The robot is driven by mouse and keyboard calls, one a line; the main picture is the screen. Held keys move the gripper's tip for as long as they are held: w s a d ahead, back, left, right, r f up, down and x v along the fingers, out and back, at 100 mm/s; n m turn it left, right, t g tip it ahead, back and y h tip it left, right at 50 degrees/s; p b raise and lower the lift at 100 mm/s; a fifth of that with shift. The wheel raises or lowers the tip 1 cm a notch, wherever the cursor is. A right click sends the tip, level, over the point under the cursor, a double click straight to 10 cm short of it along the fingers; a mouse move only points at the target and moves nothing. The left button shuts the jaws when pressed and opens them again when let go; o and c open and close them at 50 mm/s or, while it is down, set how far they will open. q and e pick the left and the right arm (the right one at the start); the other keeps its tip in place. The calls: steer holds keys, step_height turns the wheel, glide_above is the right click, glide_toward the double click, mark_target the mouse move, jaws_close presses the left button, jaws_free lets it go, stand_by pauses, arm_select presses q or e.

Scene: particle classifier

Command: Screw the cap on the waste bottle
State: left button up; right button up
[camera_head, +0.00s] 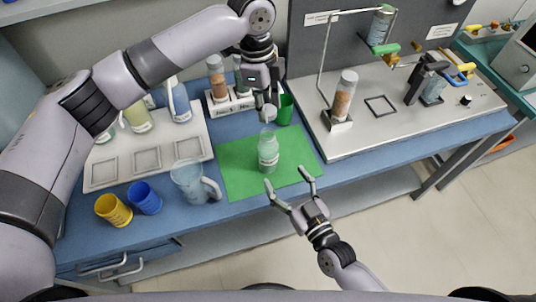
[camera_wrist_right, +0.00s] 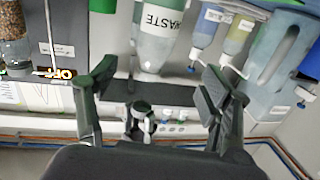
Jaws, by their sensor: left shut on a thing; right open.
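The waste bottle (camera_head: 268,155), clear with a pale label, stands upright on the green mat (camera_head: 238,180). In the right wrist view the bottle (camera_wrist_right: 158,45) shows its WASTE label beyond the fingers. My left gripper (camera_head: 268,106) is above and behind the bottle, shut on a small pale thing that looks like the cap (camera_head: 268,113). The cap seems apart from the bottle's neck; the exact gap is unclear. My right gripper (camera_head: 290,188) is open and empty in front of the bottle, fingers pointing toward it. It also shows open in the right wrist view (camera_wrist_right: 155,92).
A green cup (camera_head: 285,109) stands close right of my left gripper. A clear jug (camera_head: 188,182), a blue cup (camera_head: 146,198) and a yellow cup (camera_head: 114,211) stand at left. A rack with bottles (camera_head: 228,106) is behind. The apparatus base (camera_head: 380,130) lies right.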

steer(key=shift+d+r+t, duration=0.2)
steer(key=shift+t, duration=0.1)
steer(key=shift+w, duration=0.15)
steer(key=x, duration=1.2)
steer(key=shift+f, duration=0.1)
steer(key=shift+d, duration=0.1)
steer(key=shift+c, duration=0.5)
jaws_close()
arm_select(q)
glide_above(269, 136)
steer(key=shift+w+a+f, duration=0.1)
steer(key=shift+a+f, duration=0.05)
steer(key=shift+f, duration=1.1)
steer(key=shift+w+a+f, duration=0.1)
steer(key=shift+a+f, duration=0.05)
steer(key=shift+f, duration=1.1)
steer(key=shift+f, duration=0.85)
